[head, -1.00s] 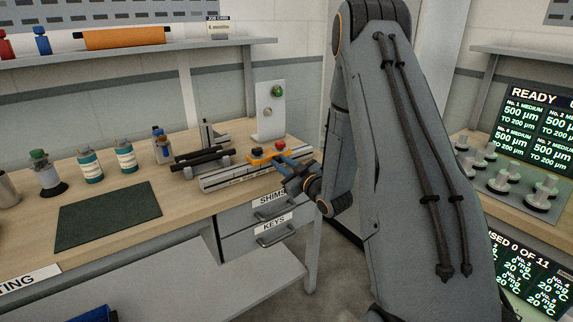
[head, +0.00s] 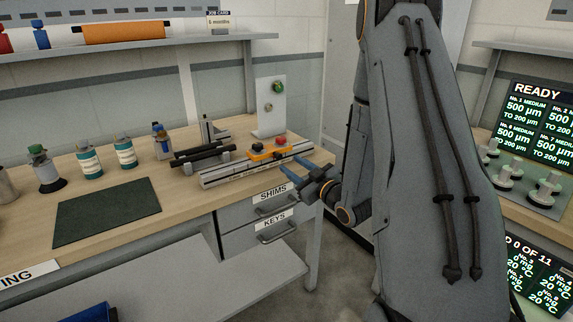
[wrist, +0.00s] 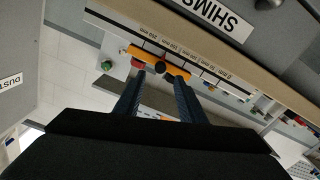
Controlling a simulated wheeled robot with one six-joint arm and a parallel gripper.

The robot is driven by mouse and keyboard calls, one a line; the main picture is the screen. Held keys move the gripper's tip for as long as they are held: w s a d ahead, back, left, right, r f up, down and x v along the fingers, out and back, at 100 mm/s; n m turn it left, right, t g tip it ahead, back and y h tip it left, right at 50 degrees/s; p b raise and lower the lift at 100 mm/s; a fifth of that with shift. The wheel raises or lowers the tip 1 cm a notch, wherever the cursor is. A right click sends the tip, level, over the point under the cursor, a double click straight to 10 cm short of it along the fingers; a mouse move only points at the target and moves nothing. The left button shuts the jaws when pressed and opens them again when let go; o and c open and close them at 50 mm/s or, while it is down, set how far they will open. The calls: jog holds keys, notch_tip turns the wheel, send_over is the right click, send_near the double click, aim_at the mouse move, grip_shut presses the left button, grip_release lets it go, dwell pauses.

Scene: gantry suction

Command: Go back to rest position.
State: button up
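My gripper (head: 294,176) is in front of the bench's right end, near the drawers marked SHIMS and KEYS. In the wrist view its two blue fingers (wrist: 157,97) stand apart with nothing visible between them. An orange piece (head: 266,152) with a black knob and a red knob sits on the metal rail (head: 222,177) on the bench. It also shows in the wrist view (wrist: 178,71) beyond the fingertips, apart from them as far as I can tell. My arm is bent, with its large link filling the right of the head view.
The wooden bench (head: 187,198) carries a dark mat (head: 107,212), several bottles and an upright white panel (head: 271,106). Another bench with screens and grey knobbed pieces stands at the right. Floor is open below.

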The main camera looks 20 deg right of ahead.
jog(key=shift+s+d, duration=0.1)
jog(key=shift+s, duration=0.5)
jog(key=s+a+m+g+h, duration=0.1)
jog(key=s+a+m+g, duration=0.1)
jog(key=s+a+g, duration=0.3)
jog(key=s+a+f+m+g+h, duration=0.1)
jog(key=s+a+g, duration=0.4)
jog(key=s, duration=0.9)
jog(key=s+a+m+g+h, duration=0.1)
jog(key=s+a+m+g, duration=0.1)
jog(key=s+a+g, duration=0.3)
jog(key=s+g, duration=0.2)
jog(key=s, duration=0.2)
jog(key=shift+s+a+f+m, duration=0.2)
jog(key=shift+f+m, duration=0.1)
jog(key=shift+m, duration=0.1)
jog(key=shift+d, duration=0.15)
